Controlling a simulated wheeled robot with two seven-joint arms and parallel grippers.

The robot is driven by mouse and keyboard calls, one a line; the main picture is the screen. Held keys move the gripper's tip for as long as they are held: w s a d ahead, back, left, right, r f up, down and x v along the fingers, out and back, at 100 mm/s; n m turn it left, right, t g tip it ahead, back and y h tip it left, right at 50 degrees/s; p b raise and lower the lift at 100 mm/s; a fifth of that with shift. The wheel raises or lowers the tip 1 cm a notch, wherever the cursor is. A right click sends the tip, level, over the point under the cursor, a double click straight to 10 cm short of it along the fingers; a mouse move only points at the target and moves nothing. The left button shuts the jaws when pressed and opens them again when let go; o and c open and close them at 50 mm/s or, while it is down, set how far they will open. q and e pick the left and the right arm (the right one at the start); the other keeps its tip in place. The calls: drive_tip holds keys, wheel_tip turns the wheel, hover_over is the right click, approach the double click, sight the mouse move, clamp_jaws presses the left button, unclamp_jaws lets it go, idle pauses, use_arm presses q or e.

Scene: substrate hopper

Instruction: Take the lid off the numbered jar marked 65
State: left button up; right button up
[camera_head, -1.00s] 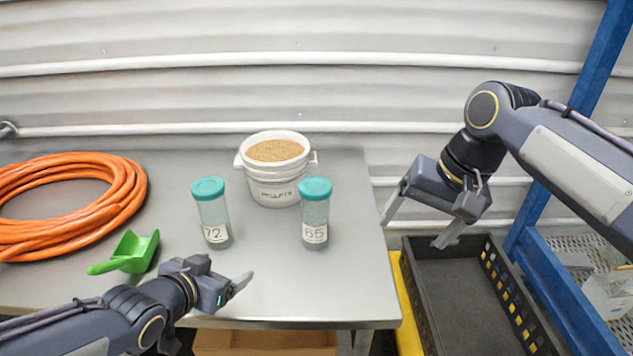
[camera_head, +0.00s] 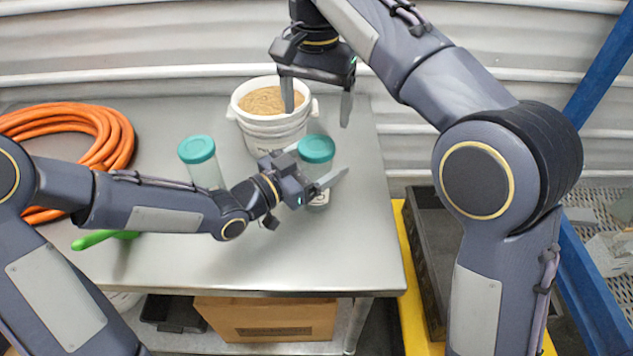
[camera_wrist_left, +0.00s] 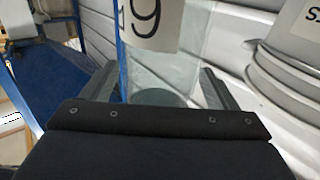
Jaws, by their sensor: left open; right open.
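The jar marked 65 (camera_head: 318,172), clear with a teal lid (camera_head: 316,148), stands upright at the table's right part. My left gripper (camera_head: 318,168) is open at its body, a finger to either side; its label is mostly hidden. In the left wrist view the jar (camera_wrist_left: 165,72) appears upside down between the two open fingers (camera_wrist_left: 158,88), with part of its label showing; I cannot tell whether they touch it. My right gripper (camera_head: 317,105) is open and empty, pointing down above and behind the lid. The lid sits on the jar.
A second teal-lidded jar (camera_head: 206,173) stands left, partly behind my left arm. A white bucket of substrate (camera_head: 275,128) stands behind jar 65 and also shows in the left wrist view (camera_wrist_left: 288,85). An orange hose (camera_head: 115,130) and green scoop (camera_head: 95,239) lie left. A dark crate (camera_head: 428,230) is right.

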sight(317, 145)
use_arm(q)
drive_tip(key=shift+w+d, duration=0.45)
drive_tip(key=shift+d, duration=0.1)
clamp_jaws()
use_arm(e)
drive_tip(key=m, duration=0.8)
drive_tip(key=shift+f+m, duration=0.1)
drive_tip(key=shift+m, duration=0.2)
drive_tip(key=shift+f, duration=3.9)
